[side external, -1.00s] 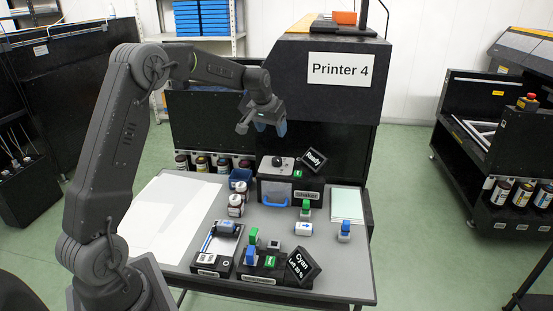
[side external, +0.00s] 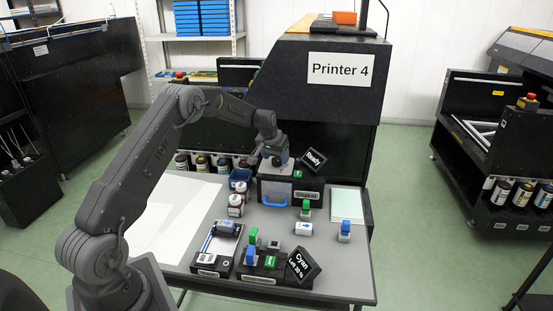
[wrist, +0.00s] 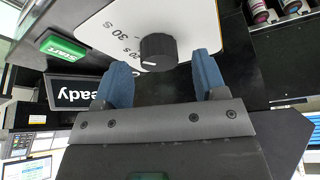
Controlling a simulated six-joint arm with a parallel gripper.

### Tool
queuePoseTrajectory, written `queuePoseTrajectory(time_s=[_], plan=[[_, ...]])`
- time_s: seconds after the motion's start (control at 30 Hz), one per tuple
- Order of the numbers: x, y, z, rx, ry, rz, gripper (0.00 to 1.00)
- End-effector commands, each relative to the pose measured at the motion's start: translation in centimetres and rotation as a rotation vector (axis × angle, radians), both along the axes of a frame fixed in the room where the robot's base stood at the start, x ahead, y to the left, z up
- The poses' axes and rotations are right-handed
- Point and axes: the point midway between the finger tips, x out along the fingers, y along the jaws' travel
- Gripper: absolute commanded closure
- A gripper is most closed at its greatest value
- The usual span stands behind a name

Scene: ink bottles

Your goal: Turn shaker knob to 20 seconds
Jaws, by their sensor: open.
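The shaker (side external: 290,188) is a black box with a blue-handled clear front, standing at the back of the table. In the wrist view its black knob (wrist: 158,52) sits on a white dial plate (wrist: 112,27) with "20 s" and "30 s" marks. A pale line shows on the knob's face; I cannot tell which mark it points at. My gripper (wrist: 155,75) is open, its two blue fingers on either side of and just short of the knob, apart from it. In the side external view my gripper (side external: 276,158) is low over the shaker's top and hides the knob.
A green Start button (wrist: 63,47) and a "Ready" display (side external: 313,161) are beside the dial. Printer 4 (side external: 330,110) rises behind. White sheets (side external: 170,215) cover the table's left.

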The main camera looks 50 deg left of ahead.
Motion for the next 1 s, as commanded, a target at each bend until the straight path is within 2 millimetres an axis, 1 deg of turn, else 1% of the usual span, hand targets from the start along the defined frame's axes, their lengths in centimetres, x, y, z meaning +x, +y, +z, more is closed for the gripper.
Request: queuePoseTrajectory(time_s=[0.03, 0.2, 0.47, 0.9, 0.97, 1.0], plan=[[0.18, 0.05, -0.52, 0.0, 0.001, 0.0, 0.35], [0.45, 0.19, -1.17, 0.0, -0.001, 0.0, 0.35], [0.46, 0.2, -1.21, 0.0, -0.001, 0.0, 0.36], [0.44, 0.19, -1.19, 0.0, -0.001, 0.0, 0.78], [0.44, 0.19, -1.19, 0.0, -0.001, 0.0, 0.84], [0.44, 0.19, -1.19, 0.0, 0.0, 0.0, 0.84]])
